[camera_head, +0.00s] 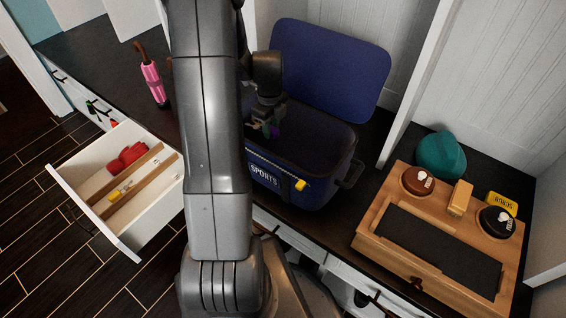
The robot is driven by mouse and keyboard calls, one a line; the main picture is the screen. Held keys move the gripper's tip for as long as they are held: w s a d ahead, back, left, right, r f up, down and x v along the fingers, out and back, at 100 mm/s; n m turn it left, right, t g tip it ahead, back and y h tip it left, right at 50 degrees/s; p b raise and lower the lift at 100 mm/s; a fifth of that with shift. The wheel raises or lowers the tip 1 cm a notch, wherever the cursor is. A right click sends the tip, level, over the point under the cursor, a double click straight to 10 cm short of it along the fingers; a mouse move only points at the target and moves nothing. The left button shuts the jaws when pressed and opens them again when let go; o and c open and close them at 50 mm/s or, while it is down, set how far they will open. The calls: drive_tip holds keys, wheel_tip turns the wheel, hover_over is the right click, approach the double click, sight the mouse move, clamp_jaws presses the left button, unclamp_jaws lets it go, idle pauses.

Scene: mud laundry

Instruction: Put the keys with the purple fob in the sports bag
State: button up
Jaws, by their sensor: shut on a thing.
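The blue sports bag (319,184) stands on the dark bench with its lid (330,68) raised. My gripper (266,125) is over the bag's open top, pointing down and partly hidden by my arm. It is shut on the keys with the purple fob (276,131). The purple fob shows as a small patch at the fingertips, against the bag's dark inside. The metal keys are too small and dark to make out. I cannot tell how far below the rim the fob hangs. My arm hides the bag's left part.
An open white drawer (136,242) at left holds a red item (127,158) and a small yellow item (114,195). At right are a wooden box (372,245) with tins and a brush, and a teal hat (441,154).

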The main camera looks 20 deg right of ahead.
wheel_tip(320, 180, down, 10)
drive_tip(key=shift+b, duration=1.05)
drive_tip(key=shift+f, duration=0.2)
drive_tip(key=o, duration=1)
drive_tip(key=shift+r, duration=0.1)
wheel_tip(320, 180, up, 12)
drive_tip(key=p, duration=0.2)
drive_tip(key=shift+r+p, duration=0.15)
drive_tip(key=shift+p, duration=0.15)
